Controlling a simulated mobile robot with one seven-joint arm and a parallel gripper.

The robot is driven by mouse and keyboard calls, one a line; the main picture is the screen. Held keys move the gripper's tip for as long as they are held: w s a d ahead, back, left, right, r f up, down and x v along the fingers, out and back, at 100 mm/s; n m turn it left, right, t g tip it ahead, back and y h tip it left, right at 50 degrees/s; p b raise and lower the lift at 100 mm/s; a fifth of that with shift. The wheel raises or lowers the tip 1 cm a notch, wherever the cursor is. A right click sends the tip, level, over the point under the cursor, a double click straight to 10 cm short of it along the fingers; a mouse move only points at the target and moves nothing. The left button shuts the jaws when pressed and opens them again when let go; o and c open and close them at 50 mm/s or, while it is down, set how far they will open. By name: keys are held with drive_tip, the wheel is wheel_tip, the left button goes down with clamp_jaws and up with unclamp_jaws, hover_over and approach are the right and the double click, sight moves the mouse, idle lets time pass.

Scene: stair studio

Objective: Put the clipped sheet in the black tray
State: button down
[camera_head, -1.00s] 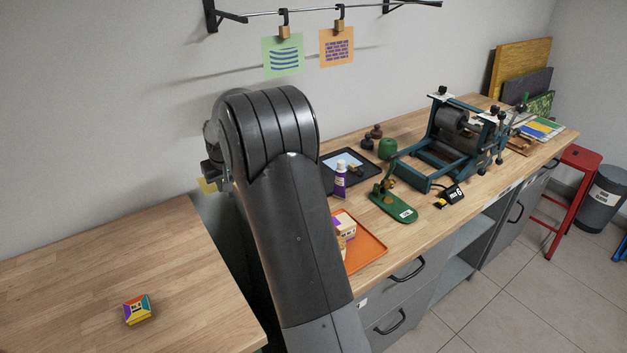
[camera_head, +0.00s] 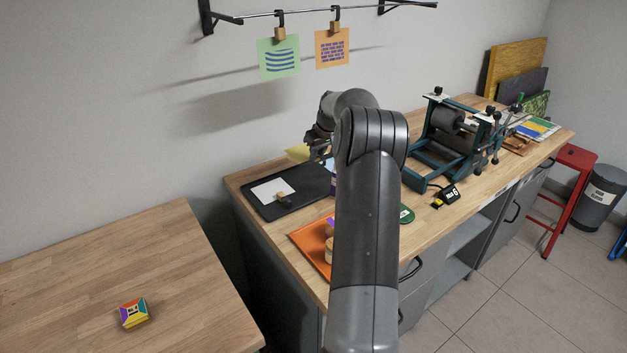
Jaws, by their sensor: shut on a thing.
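The black tray (camera_head: 306,191) lies on the long bench, left of my arm. A white sheet (camera_head: 268,187) lies in it, with a small dark and brass clip (camera_head: 283,200) at its near right edge. The fingertips and any clip on the yellow sheet are too small or hidden to make out. A green sheet (camera_head: 278,56) and an orange sheet (camera_head: 332,48) hang by clips from the wall rail.
An orange tray (camera_head: 309,246) with small items sits in front of the black tray, partly behind my arm. My arm also hides most of a purple bottle. A small press (camera_head: 445,140) stands to the right. A colourful box (camera_head: 133,312) lies on the left table.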

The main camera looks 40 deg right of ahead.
sight(315, 183)
wheel_tip(315, 183, down, 10)
drive_tip(key=shift+r, duration=0.25)
drive_tip(key=shift+f, duration=0.15)
drive_tip(key=c, duration=1.3)
unclamp_jaws()
